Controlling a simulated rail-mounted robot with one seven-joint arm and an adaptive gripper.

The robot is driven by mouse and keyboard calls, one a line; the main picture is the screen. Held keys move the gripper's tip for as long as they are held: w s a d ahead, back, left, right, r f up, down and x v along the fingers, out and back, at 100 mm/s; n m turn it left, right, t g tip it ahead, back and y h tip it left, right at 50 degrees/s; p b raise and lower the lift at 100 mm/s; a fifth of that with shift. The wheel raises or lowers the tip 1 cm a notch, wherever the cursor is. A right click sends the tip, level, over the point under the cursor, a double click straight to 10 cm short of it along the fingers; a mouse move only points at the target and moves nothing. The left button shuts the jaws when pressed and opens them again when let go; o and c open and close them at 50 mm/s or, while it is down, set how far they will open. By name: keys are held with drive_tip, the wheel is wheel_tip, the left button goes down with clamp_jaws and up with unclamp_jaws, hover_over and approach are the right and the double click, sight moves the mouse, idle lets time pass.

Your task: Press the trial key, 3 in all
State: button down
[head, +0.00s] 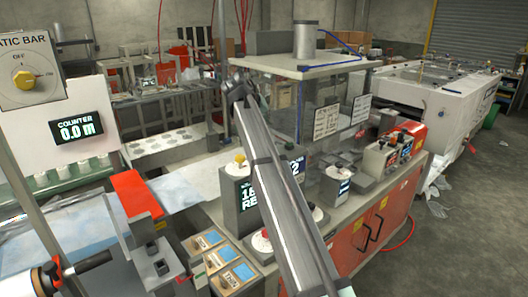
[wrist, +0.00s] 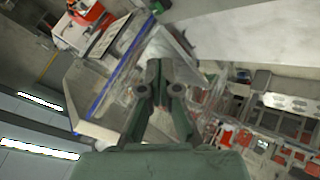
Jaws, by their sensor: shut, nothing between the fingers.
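Parts of the room fill the view behind the fingers, and none of the keys can be made out there. In the head view my arm crosses the middle, well above the keys; I cannot make out the fingers.
A display box (head: 238,187) with a yellow-topped knob stands behind the keys. A clear-walled enclosure (head: 304,112) is behind my arm. A red block (head: 135,192) and blue film (head: 172,190) lie to the left.

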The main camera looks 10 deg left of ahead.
idle(0.4)
drive_tip(key=shift+f+b, duration=1.6)
drive_tip(key=shift+f, duration=2.8)
drive_tip(key=shift+f, duration=0.15)
drive_tip(key=shift+f, duration=0.3)
drive_tip(key=shift+f+b, duration=0.35)
drive_tip(key=shift+f, duration=0.15)
drive_tip(key=shift+r, duration=0.1)
drive_tip(key=shift+r+p, duration=0.4)
drive_tip(key=shift+r, duration=0.45)
